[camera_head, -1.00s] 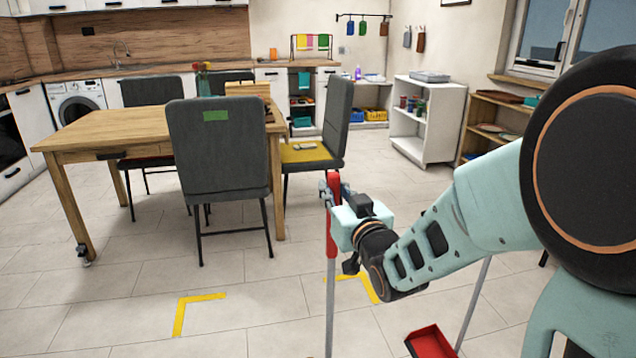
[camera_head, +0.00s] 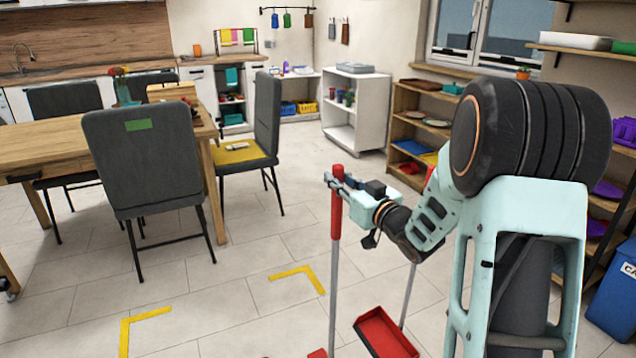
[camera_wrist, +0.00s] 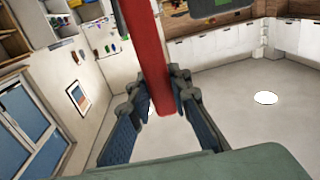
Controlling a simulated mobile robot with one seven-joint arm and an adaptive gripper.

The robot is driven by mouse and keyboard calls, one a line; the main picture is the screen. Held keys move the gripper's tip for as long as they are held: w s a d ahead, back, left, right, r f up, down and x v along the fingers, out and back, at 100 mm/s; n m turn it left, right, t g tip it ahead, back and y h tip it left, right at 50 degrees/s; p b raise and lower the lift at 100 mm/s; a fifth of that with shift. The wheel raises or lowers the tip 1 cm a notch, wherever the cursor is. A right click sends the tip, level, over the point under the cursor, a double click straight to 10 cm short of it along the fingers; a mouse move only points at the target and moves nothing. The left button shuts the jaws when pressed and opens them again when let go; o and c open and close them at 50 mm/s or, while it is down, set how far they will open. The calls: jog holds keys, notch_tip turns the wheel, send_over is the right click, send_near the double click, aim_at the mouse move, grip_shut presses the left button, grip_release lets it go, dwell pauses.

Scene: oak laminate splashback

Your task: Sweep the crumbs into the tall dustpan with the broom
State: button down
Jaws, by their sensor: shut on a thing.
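My gripper (camera_head: 337,183) is shut on the red grip of the broom (camera_head: 336,208), whose grey pole hangs upright below it in the head view. A bit of red at the pole's foot shows at the bottom edge of that view. In the wrist view my gripper (camera_wrist: 163,103) has its fingers on either side of the broom's red grip (camera_wrist: 150,55). The tall dustpan (camera_head: 385,333) is red with a dark inside and a grey pole, and stands on the floor right of the broom. I cannot make out any crumbs.
Yellow corner marks (camera_head: 300,277) lie on the tiled floor left of the broom. A wooden table (camera_head: 75,140) with grey chairs (camera_head: 145,160) stands at the left. Shelves (camera_head: 420,125) and a blue bin (camera_head: 612,300) stand at the right. The middle floor is open.

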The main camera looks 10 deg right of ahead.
jog(key=w+d+p, duration=0.2)
jog(key=w+d, duration=0.2)
jog(key=d, duration=0.6)
jog(key=w+d+p, duration=0.2)
jog(key=w+d, duration=0.1)
jog(key=d, duration=0.7)
jog(key=r+p, duration=0.1)
jog(key=r, duration=0.1)
jog(key=a+r+p, duration=0.1)
jog(key=r+p, duration=0.1)
jog(key=r, duration=0.1)
jog(key=shift+a+r, duration=0.1)
jog(key=shift+a, duration=0.25)
dwell(0.7)
